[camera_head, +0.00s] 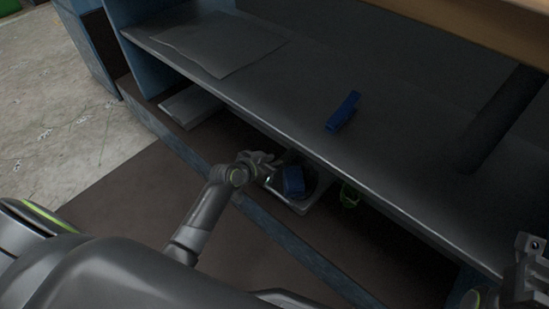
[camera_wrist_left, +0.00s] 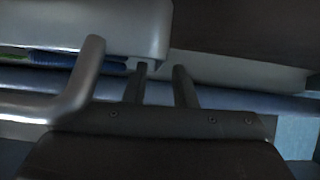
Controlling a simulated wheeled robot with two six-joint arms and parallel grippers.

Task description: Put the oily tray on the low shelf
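The tray is a small grey tray with a raised rim (camera_head: 302,208); it sits on the brown low shelf, under the edge of the dark upper shelf. A blue object (camera_head: 293,181) lies in it. My left gripper (camera_head: 272,166) is at the tray's left end. In the left wrist view a grey body, seemingly the tray (camera_wrist_left: 100,25), fills the top left, and a bent metal handle (camera_wrist_left: 82,90) stands left of the fingers. My left gripper (camera_wrist_left: 163,80) has its two fingers apart, with nothing visible between them. My right gripper (camera_head: 522,275) is partly cut off at the lower right.
The dark upper shelf (camera_head: 390,150) overhangs the tray and bears a blue clip-like object (camera_head: 343,111) and a flat grey sheet (camera_head: 215,45). A bright green object (camera_head: 349,195) lies right of the tray. A blue front beam (camera_head: 270,222) edges the low shelf.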

